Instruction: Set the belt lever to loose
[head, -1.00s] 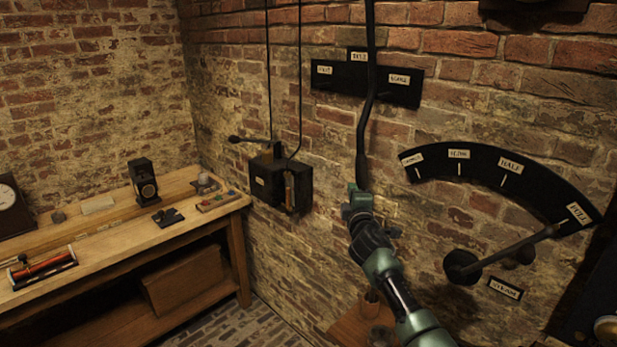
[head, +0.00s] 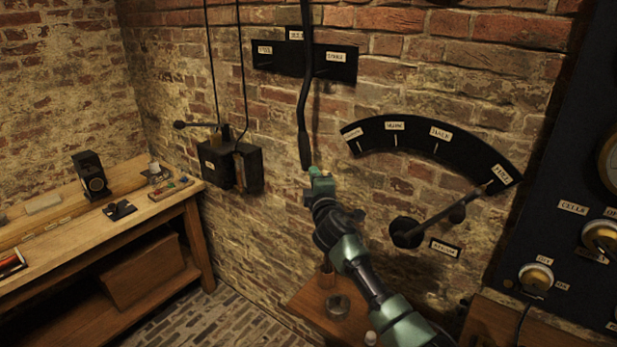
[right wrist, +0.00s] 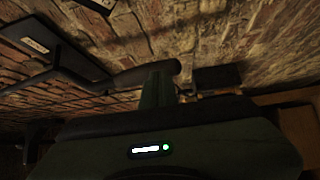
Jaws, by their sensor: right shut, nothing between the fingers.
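The belt lever (head: 303,120) is a long black bent rod hanging down the brick wall, with a thicker grip at its lower end. It passes in front of a black label board (head: 325,66), between the left and right plates and close to the small middle one; the right plate seems to read LOOSE. My right gripper (head: 320,173) is shut and empty, just right of the grip's bottom end. The right wrist view shows the shut fingers (right wrist: 158,88) close against or in front of the grip (right wrist: 145,76); contact is unclear. My left gripper is out of view.
A black arc scale (head: 430,138) with a pivoted arm (head: 445,208) is on the wall at right. A dark panel with knobs (head: 536,280) stands at far right. A black switch box (head: 230,167) is left of the lever. A wooden workbench (head: 100,222) fills the left.

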